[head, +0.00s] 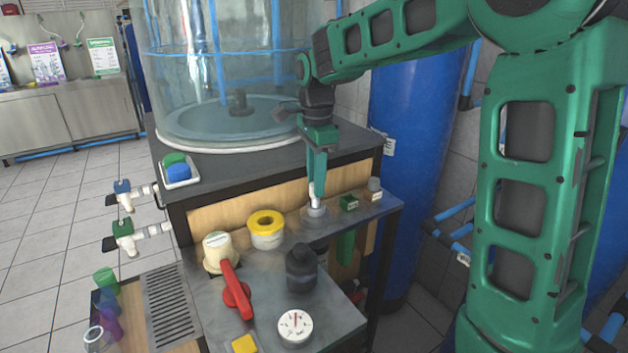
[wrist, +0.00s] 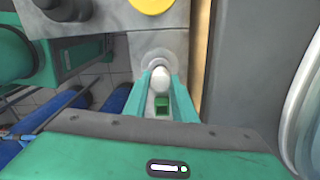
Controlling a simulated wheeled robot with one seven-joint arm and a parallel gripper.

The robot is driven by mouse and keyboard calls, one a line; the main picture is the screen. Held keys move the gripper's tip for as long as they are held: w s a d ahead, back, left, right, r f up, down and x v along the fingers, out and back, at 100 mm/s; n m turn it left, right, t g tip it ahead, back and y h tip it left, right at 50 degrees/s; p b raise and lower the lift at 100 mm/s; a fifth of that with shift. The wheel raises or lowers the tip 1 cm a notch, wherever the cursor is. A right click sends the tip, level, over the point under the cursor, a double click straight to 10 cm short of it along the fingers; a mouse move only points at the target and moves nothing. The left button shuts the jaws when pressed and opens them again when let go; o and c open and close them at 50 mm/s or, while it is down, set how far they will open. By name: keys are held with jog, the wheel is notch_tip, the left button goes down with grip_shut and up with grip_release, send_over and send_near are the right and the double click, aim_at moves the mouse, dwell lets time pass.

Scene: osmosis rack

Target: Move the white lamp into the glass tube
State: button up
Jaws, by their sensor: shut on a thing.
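My gripper (head: 317,182) points down over the steel shelf and is shut on the white lamp (head: 315,202). In the wrist view the lamp (wrist: 161,77) shows as a white rounded bulb between the two teal fingers (wrist: 161,86). The lamp is at a round grey socket (head: 316,213); I cannot tell whether its lower end is still inside. A large clear glass cylinder (head: 185,95) stands on the cabinet top, behind and left of my gripper. A small clear tube (head: 97,339) stands at the lower left.
A yellow-ringed white jar (head: 266,229), a cream knob (head: 217,252), a red lever (head: 236,291), a black knob (head: 301,268) and a gauge (head: 295,326) crowd the panel. A green block (head: 348,202) sits right of the socket. A blue tank (head: 408,150) stands behind.

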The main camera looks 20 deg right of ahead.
jog(key=shift+f, duration=1.2)
jog(key=o, duration=1.3)
jog(key=shift+r, duration=0.1)
jog(key=shift+r, duration=3.95)
